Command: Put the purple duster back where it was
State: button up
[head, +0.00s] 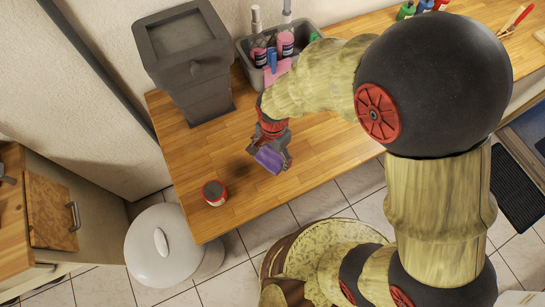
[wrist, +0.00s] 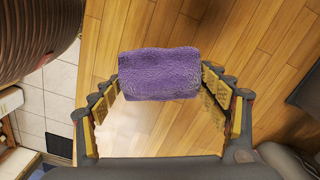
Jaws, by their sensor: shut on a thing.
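The purple duster (head: 268,159) is a small, textured purple block at the end of my arm, over the wooden counter (head: 175,120). In the wrist view the duster (wrist: 159,74) spans the space between the two fingertips. My gripper (head: 272,152) is shut on it, and it also shows in the wrist view (wrist: 160,85), one finger at each end of the duster. I cannot tell how high the duster is above the counter.
A red-labelled can (head: 214,193) stands near the counter's front edge, left of my gripper. A dark grey bin (head: 193,75) and a grey caddy (head: 309,31) with bottles are at the back. A white lidded bin (head: 163,253) stands on the floor.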

aim_at(272, 158)
jog(key=shift+w+f, duration=0.25)
jog(key=shift+f, duration=0.15)
jog(key=shift+w+a+f, duration=0.1)
jog(key=shift+w+f, duration=0.05)
jog(key=shift+f, duration=1.45)
jog(key=shift+f, duration=0.1)
jog(key=o, duration=1)
